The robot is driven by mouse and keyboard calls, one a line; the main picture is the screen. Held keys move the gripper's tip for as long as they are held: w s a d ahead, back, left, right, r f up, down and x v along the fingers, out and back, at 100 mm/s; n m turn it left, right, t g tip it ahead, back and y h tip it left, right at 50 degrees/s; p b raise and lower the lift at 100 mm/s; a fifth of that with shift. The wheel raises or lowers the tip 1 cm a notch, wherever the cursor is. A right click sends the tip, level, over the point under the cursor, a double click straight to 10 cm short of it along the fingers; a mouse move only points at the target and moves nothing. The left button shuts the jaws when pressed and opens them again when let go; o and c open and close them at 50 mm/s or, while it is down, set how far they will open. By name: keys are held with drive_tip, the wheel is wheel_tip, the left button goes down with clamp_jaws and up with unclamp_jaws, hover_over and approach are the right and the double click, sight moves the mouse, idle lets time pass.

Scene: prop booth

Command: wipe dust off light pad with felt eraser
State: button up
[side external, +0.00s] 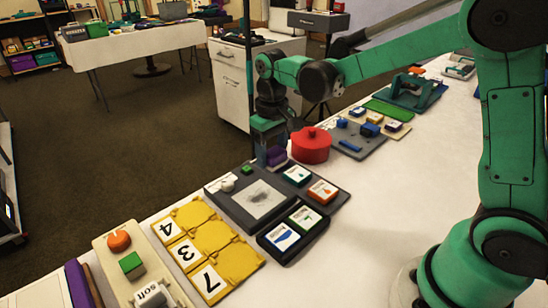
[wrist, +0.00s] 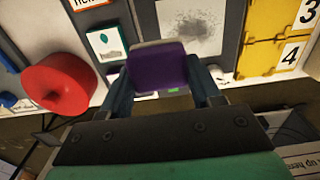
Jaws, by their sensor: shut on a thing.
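The light pad (side external: 263,200) is a pale square set in a dark grey tray. A dark dust smudge lies on it, and it also shows at the top of the wrist view (wrist: 190,28). My gripper (side external: 270,150) is beside the tray's far edge, left of the red pot. In the wrist view my gripper (wrist: 161,88) is shut on a purple block with a pale grey edge (wrist: 158,68), which looks like the felt eraser. The eraser (side external: 276,156) is small and partly hidden in the side view. It looks apart from the pad.
A red lidded pot (side external: 311,146) stands close to the right of my gripper. Picture cards (side external: 298,176) lie around the pad. Yellow number panels (side external: 212,250) lie in front at the left. A small green block (side external: 246,169) and a white knob (side external: 227,185) sit on the tray's far side.

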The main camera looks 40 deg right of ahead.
drive_tip(key=shift+r, duration=1)
drive_tip(key=shift+w+f, duration=0.1)
drive_tip(key=shift+w, duration=0.1)
